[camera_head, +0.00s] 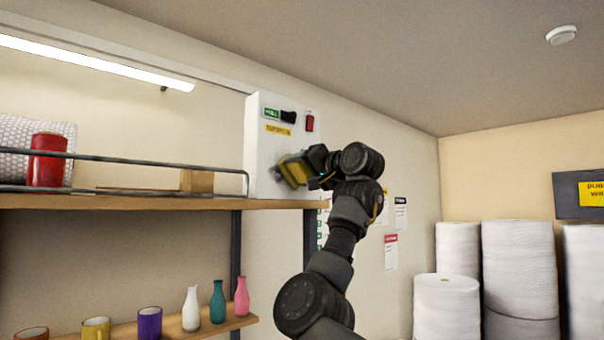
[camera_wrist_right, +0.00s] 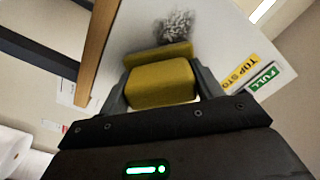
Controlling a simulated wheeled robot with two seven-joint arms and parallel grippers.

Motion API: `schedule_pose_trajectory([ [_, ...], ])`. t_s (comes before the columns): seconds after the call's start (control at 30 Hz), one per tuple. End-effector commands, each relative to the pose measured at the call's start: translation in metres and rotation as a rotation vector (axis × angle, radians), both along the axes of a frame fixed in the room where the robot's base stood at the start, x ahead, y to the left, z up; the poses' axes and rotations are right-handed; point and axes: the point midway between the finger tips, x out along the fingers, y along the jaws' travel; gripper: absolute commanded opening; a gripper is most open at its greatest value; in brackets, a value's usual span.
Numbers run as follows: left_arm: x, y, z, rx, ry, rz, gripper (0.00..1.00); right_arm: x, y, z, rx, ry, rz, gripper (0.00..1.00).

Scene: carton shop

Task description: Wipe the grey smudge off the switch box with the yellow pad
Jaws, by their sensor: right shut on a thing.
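The white switch box (camera_head: 258,148) hangs on the wall beside the right end of the upper shelf. The yellow pad (camera_head: 294,170) is in my right gripper (camera_head: 306,166), at the lower part of the box's front. In the right wrist view my right gripper (camera_wrist_right: 163,92) is shut on the yellow pad (camera_wrist_right: 160,84), whose far part lies close against the white box face (camera_wrist_right: 130,35). I cannot tell for sure whether it touches. The grey smudge (camera_wrist_right: 174,25) shows just beyond the pad, as a scribbled patch. My left gripper is not in view.
The upper shelf (camera_head: 150,201) has a dark rail and holds a red canister (camera_head: 47,160). Its wooden edge (camera_wrist_right: 97,50) is near the pad in the wrist view. Bottles and mugs stand on the lower shelf (camera_head: 170,327). White rolls (camera_head: 515,270) stand at right.

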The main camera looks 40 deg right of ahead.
Motion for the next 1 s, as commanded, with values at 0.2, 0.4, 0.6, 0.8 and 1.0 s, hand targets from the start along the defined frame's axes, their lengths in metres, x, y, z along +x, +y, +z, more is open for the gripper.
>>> schedule_pose_trajectory([
  [0.2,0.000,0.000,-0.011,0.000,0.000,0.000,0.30,0.003,0.018,-0.003,-0.002,0.001,0.003,0.47],
  [0.4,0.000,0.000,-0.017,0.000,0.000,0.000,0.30,0.005,0.035,-0.002,-0.002,0.001,0.003,0.47],
  [0.6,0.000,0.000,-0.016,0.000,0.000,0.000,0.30,0.005,0.038,-0.001,0.000,0.002,0.004,0.47],
  [0.8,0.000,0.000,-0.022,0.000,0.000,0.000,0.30,0.005,0.047,-0.003,-0.003,0.002,0.004,0.47],
  [1.0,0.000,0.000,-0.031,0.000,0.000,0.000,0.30,0.005,0.066,-0.003,-0.002,0.002,0.004,0.47],
])
